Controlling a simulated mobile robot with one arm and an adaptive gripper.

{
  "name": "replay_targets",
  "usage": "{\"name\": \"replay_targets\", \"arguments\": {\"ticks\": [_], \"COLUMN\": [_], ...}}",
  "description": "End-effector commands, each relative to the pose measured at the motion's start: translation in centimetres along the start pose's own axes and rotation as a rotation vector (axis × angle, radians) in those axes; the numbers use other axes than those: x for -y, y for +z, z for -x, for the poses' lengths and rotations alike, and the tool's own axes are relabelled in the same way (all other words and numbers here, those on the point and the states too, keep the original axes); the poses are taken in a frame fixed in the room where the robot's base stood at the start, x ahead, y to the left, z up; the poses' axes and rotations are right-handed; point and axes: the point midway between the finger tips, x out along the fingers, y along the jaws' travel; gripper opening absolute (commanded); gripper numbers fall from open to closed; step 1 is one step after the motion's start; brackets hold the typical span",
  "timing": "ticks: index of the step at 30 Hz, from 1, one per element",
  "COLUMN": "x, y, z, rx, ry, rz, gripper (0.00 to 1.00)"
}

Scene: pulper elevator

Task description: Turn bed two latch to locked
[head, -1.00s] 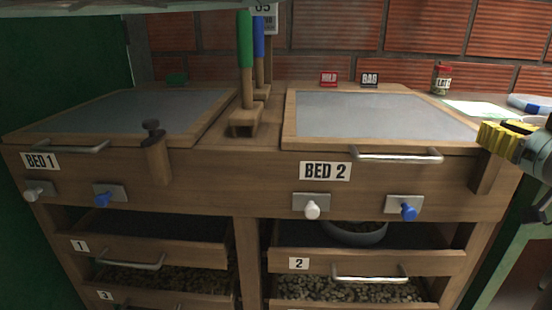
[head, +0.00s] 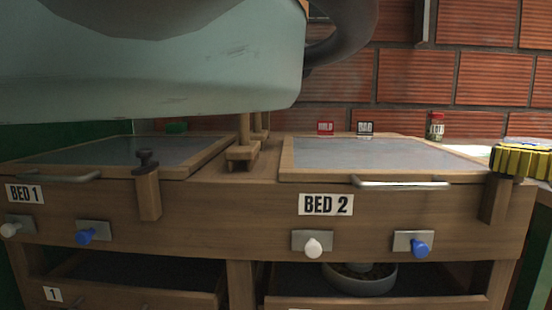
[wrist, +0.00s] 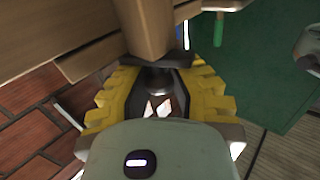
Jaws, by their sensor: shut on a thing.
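Bed two's wooden latch post (head: 494,200) stands at the right end of the BED 2 front in the head view. The top of this post is hidden behind my gripper (head: 510,162), whose yellow fingers are at the right edge. In the wrist view the post (wrist: 148,28) comes down from the top between the finger ends. My gripper (wrist: 160,78) is shut on the dark latch knob (wrist: 158,80) at the post's end. The BED 2 lid (head: 380,172) lies flat and closed. How far the latch is turned cannot be told.
A metal handle (head: 400,184) sits just left of the latch, with a blue knob (head: 420,248) and a white knob (head: 313,248) below. Bed one's latch (head: 148,192) stands at left. My pale arm housing covers the upper left. A jar (head: 436,127) stands behind.

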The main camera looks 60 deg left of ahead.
Motion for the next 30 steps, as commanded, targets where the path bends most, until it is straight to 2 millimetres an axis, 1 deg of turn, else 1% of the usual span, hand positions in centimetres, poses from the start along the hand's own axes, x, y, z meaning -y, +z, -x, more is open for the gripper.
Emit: {"name": "replay_targets", "arguments": {"ticks": [1,18,30], "x": [0.38,0.42,0.40], "y": [-1.07,-0.71,-0.62], "z": [-0.09,-0.18,-0.18], "rx": [-0.020,-0.009,-0.009], "ry": [-0.039,-0.280,-0.363], "rz": [0.015,0.014,0.015], "gripper": [0.00,0.00,0.00]}}
